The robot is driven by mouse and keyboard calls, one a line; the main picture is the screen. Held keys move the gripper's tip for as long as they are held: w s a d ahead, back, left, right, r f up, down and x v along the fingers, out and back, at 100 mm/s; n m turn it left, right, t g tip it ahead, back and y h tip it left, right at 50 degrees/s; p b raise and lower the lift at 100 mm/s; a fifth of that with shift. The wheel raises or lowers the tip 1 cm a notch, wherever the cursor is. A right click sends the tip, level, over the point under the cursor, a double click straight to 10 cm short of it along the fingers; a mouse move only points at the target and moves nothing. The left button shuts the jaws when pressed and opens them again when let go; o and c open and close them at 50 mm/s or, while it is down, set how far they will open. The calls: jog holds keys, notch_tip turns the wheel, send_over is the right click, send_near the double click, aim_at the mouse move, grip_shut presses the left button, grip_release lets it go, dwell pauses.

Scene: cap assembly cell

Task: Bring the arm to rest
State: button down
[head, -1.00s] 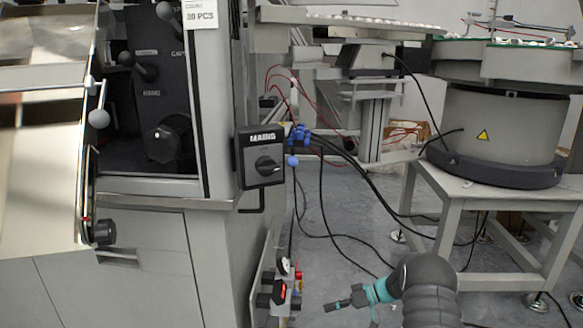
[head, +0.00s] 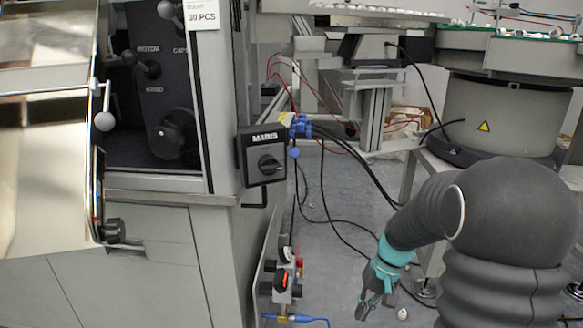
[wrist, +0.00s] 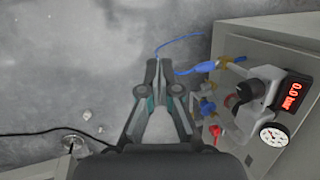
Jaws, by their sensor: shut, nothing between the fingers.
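My gripper (head: 369,306) is at the lower middle of the head view, at the end of my dark arm with its teal wrist. It points down over the grey floor. In the wrist view, my gripper (wrist: 163,72) has its two fingers together at the tips with nothing between them. It is above open floor, to the left of a panel with a gauge, and I see no contact with anything.
A pneumatic panel (wrist: 250,140) with a red display, a dial and blue hoses is close on the right in the wrist view. The grey machine cabinet (head: 150,265) fills the left. The bowl feeder (head: 500,110) stands behind my arm. Black cables (head: 340,225) cross the floor.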

jog(key=s+r+t+h+p, duration=0.1)
jog(key=s+r+t+p, duration=0.2)
jog(key=s+r, duration=0.6)
jog(key=s+a+r+n+t+h+p, duration=0.1)
jog(key=s+r+t+h+p, duration=0.1)
jog(key=s+r, duration=0.8)
notch_tip(320, 180, up, 6)
jog(key=shift+s+a+f+t+h+p, duration=0.1)
jog(key=shift+s+a+t+h+p, duration=0.15)
jog(key=shift+t+p, duration=0.75)
